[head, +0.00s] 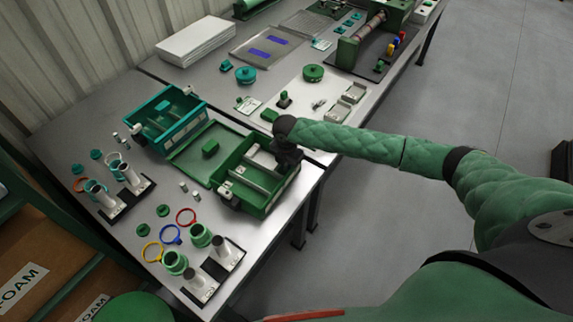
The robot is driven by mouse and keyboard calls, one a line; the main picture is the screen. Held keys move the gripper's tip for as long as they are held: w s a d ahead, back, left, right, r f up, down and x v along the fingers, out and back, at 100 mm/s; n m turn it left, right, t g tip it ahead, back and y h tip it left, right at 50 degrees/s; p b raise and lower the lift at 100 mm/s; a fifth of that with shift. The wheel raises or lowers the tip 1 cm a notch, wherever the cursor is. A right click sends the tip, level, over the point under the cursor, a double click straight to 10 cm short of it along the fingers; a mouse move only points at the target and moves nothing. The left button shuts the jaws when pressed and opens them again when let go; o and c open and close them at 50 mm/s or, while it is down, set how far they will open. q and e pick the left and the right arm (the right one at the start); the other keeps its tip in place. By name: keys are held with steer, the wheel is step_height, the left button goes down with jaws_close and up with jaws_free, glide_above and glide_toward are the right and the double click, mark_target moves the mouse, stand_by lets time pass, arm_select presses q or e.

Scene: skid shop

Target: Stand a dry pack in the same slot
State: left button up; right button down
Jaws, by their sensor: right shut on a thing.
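An open green case (243,205) with inner dividers stands at the table's front right edge, its lid folded back to the left. My right gripper (287,163) reaches in from the right and points down at the case's far right end. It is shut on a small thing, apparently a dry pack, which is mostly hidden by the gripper. I cannot tell whether the pack touches the slot's floor. A pale grey piece (265,159) lies inside the case beside the gripper. My left gripper is not in view.
A teal open case (168,118) stands behind to the left. Dark stands with metal cylinders (200,286), green cups (175,262) and coloured rings (171,234) fill the front left. Two pale trays (341,111) lie on a white mat to the right.

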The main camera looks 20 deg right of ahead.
steer(key=c, duration=1.3)
jaws_free()
steer(key=shift+c, duration=0.4)
steer(key=shift+o, duration=1.3)
steer(key=shift+f, duration=0.1)
steer(key=shift+o, duration=0.3)
steer(key=shift+s, duration=0.1)
